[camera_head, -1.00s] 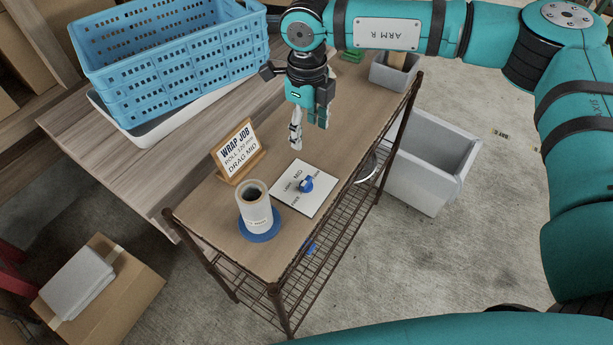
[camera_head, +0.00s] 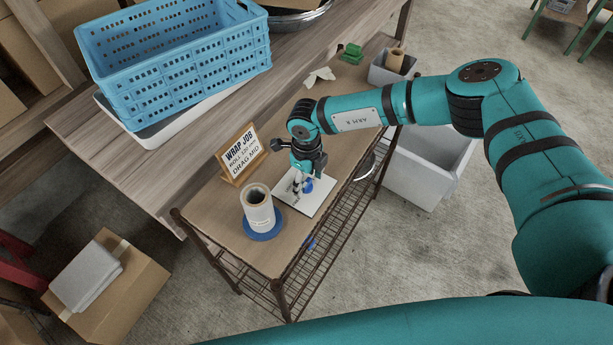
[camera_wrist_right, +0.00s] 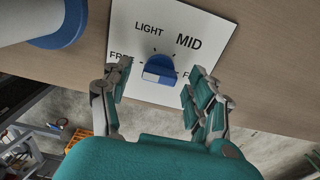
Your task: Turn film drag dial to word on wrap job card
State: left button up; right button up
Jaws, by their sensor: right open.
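The wrap job card (camera_head: 240,155) stands in a wooden holder on the table and reads "DRAG MID". The blue film drag dial (camera_head: 308,185) sits on a white plate (camera_head: 315,204), partly hidden by my right gripper (camera_head: 300,186). In the right wrist view the dial (camera_wrist_right: 158,66) is below the printed words LIGHT and MID, with FREE at its left and a partly covered word at its right. Which word it points to I cannot tell. My right gripper (camera_wrist_right: 158,72) is open, with one finger on each side of the dial; contact is not clear. My left gripper is out of view.
A film roll (camera_head: 258,208) stands on a blue base left of the dial plate. Blue crates (camera_head: 175,65) sit on the wooden bench behind. A grey bin (camera_head: 390,70) and pale gloves (camera_head: 320,76) are farther along the table. A large grey tub (camera_head: 425,165) stands on the floor.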

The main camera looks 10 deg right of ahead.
jog(key=shift+f, duration=0.15)
jog(key=c, duration=1.2)
jog(key=shift+o, duration=0.2)
